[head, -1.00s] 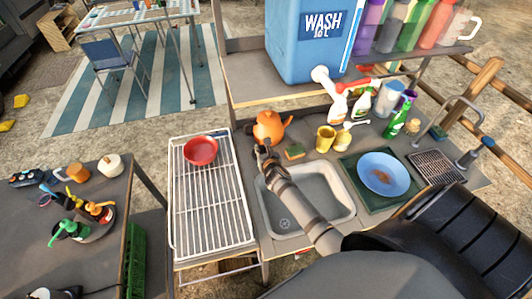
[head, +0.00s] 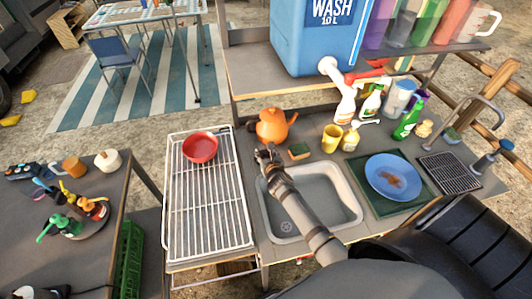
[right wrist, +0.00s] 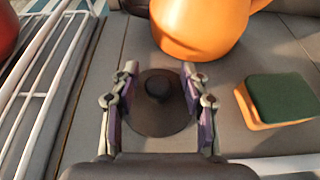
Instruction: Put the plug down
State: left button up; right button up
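The plug (right wrist: 158,100), a dark round disc with a small knob, lies flat on the grey counter in the right wrist view. My right gripper (right wrist: 157,90) is open, with its two fingers apart on either side of the plug and clear of the knob. In the head view my right gripper (head: 266,154) is at the back left corner of the sink (head: 318,200), in front of the orange kettle (head: 271,127); it hides the plug there. My left gripper is not in view.
A sponge (head: 299,151) lies right of the gripper. A white wire rack (head: 207,215) with a red bowl (head: 200,147) is on the left. A yellow cup (head: 331,138) and bottles stand behind the sink. A blue plate (head: 392,177) sits to the right.

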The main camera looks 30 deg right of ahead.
jog(key=shift+r, duration=0.15)
jog(key=shift+s+a+r, duration=0.15)
jog(key=shift+s+r, duration=0.05)
jog(key=p+v, duration=0.1)
jog(key=v, duration=1)
jog(key=shift+s, duration=0.3)
